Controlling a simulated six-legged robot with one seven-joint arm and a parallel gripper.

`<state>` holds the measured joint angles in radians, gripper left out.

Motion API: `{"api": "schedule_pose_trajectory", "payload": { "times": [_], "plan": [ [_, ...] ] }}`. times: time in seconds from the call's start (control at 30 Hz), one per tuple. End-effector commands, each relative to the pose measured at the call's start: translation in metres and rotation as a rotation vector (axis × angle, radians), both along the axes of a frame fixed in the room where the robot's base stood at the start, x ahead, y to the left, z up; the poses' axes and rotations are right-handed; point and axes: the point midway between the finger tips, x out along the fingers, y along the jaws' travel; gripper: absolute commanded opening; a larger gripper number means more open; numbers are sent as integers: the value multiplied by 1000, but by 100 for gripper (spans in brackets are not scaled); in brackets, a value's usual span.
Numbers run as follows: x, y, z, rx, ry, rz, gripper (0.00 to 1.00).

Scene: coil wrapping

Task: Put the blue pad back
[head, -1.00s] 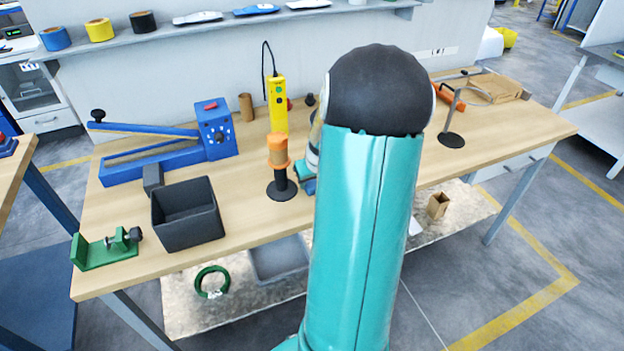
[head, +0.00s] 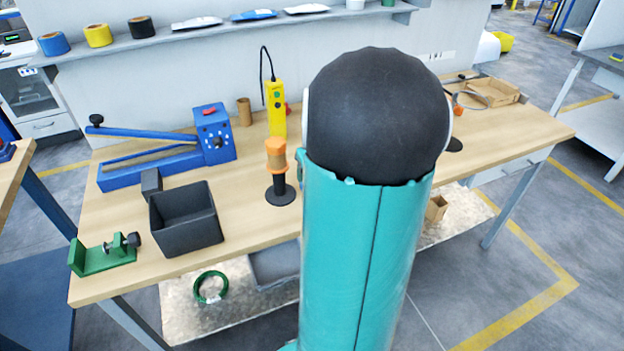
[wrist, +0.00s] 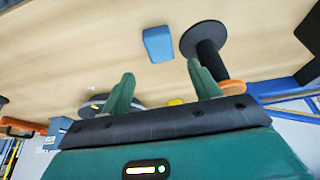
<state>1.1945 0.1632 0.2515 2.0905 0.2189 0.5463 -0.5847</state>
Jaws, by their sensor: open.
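A small blue block (wrist: 158,43), which looks like the blue pad, lies on the wooden table (wrist: 75,40) in the wrist view. My gripper (wrist: 163,85) is open, its two green fingers apart with nothing between them. The pad lies ahead of the fingertips, apart from them. In the head view my own arm hides both the gripper and the pad.
A black stand with an orange roll (head: 276,154) is close beside the pad; its round base (wrist: 205,38) shows in the wrist view. A black bin (head: 186,222), a blue lever device (head: 215,135) and a yellow handset (head: 277,108) stand on the table.

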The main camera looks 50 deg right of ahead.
Motion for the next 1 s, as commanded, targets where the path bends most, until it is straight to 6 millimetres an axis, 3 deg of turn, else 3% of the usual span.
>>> {"api": "schedule_pose_trajectory", "payload": {
  "times": [0.2,0.57,0.67,0.73,0.9,1.0],
  "plan": [
    [-10,7,31,-1,-2,1,62],
    [-8,15,40,-2,0,11,62],
    [4,40,50,-12,3,47,62],
    [16,70,62,-21,5,87,62],
    [34,158,91,-43,1,193,62],
    [33,208,105,-53,-7,252,62]
  ]
}}
